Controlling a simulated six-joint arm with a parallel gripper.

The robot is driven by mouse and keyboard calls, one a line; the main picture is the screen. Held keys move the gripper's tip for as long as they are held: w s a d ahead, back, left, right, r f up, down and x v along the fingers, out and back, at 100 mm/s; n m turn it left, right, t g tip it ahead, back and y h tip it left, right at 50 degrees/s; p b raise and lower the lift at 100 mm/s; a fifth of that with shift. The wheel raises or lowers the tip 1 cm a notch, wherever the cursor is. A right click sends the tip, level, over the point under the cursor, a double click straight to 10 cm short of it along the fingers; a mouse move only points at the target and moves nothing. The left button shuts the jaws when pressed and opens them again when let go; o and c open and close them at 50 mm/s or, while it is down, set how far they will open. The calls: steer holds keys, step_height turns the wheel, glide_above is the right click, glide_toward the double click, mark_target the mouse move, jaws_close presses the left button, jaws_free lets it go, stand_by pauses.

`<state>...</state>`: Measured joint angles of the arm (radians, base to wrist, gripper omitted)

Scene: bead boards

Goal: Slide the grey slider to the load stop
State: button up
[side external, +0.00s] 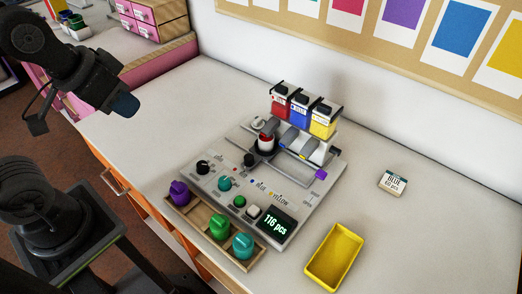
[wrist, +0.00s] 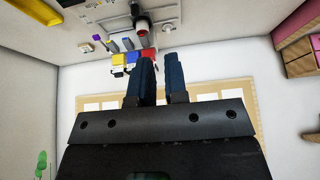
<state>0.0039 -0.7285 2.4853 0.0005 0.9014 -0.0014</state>
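The bead board (side external: 213,186) is a pale grey panel on the table, with a lit display (side external: 277,225) reading "116 pcs". A small grey knob (side external: 258,123) sits at its back left edge and a dark knob (side external: 249,159) sits in front of a red-and-white cup (side external: 266,143). I cannot tell for sure which part is the grey slider, and the load stop's label is too small to read. My gripper (side external: 127,106) is in the air to the left of the board, touching nothing. In the wrist view my gripper (wrist: 159,58) has its two blue fingers apart, with nothing between them.
Red (side external: 279,103), blue (side external: 299,110) and yellow (side external: 323,120) hoppers stand at the board's back. A wooden tray (side external: 211,222) with purple, green and teal knobbed pieces lies along its front. A yellow bin (side external: 334,258) and a small labelled box (side external: 392,183) are to the right.

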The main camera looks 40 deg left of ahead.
steer(key=o, duration=0.7)
steer(key=w+d+g, duration=0.1)
steer(key=w, duration=0.2)
steer(key=w+d+f+g, duration=0.1)
steer(key=w, duration=0.3)
steer(key=w+d, duration=0.1)
steer(key=w, duration=0.2)
steer(key=shift+w+d+f+m+g, duration=0.1)
steer(key=shift+w+f+m+g, duration=0.2)
steer(key=shift+m+g, duration=0.1)
steer(key=m+g, duration=0.1)
steer(key=g, duration=0.2)
glide_above(248, 157)
step_height(248, 157, down, 11)
step_height(248, 157, down, 14)
steer(key=shift+r, duration=0.25)
jaws_close()
